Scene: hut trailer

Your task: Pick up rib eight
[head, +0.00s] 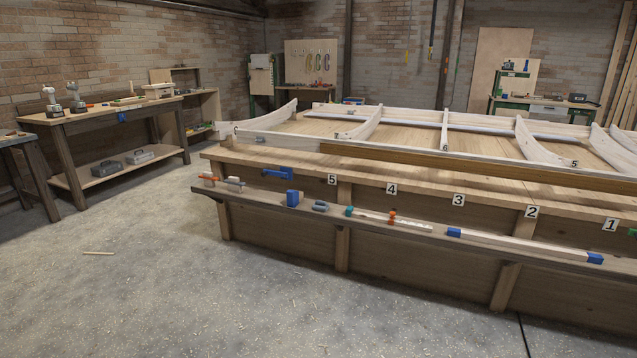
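Several pale curved wooden ribs lie across the long frame on the workbench (300,165). The rib at the left end (268,117) has a small mark near its front tip that is too small to read. The rib to its right (362,124) also has an unreadable mark. The straight middle piece (445,130) is marked 6, and the curved rib farther right (540,146) is marked 5. No number eight can be read for certain. My gripper is not in view.
The bench's front ledge (400,238) holds clamps, small tools and a pale bar with blue ends (525,246). Number cards 5 to 1 run along the bench's front. A tool bench (105,112) stands at the left wall. The concrete floor (160,270) is mostly open, with shavings and one stick.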

